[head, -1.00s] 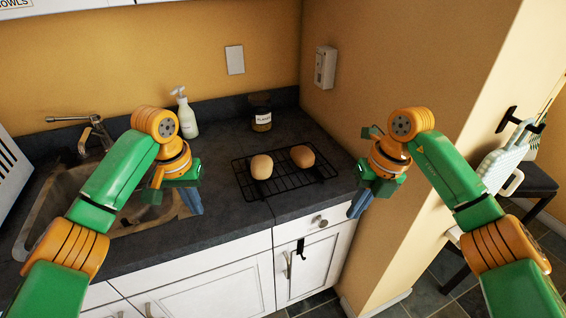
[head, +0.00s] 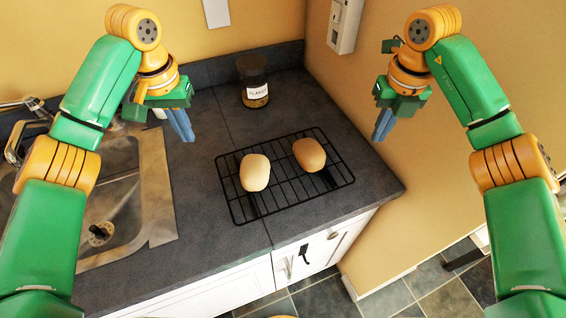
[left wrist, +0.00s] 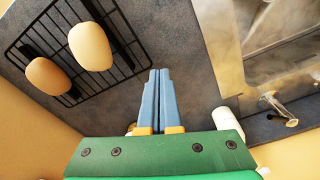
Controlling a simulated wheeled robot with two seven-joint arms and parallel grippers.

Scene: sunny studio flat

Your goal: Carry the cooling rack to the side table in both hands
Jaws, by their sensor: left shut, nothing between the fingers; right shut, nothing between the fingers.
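The black wire cooling rack (head: 284,197) lies on the dark counter near its front right corner, with two brown rolls on it, a left roll (head: 255,172) and a right roll (head: 309,155). The rack also shows in the left wrist view (left wrist: 47,32). My left gripper (head: 188,138) is shut and empty, above the counter to the left of the rack and apart from it. Its blue fingers (left wrist: 157,90) are pressed together in the left wrist view. My right gripper (head: 379,138) is shut and empty, in the air to the right of the rack. The side table is not clearly in view.
A labelled jar (head: 254,84) stands on the counter behind the rack. The sink (head: 110,205) is at the left. The yellow wall (head: 400,165) rises close to the right of the counter. Tiled floor (head: 425,287) shows at the lower right.

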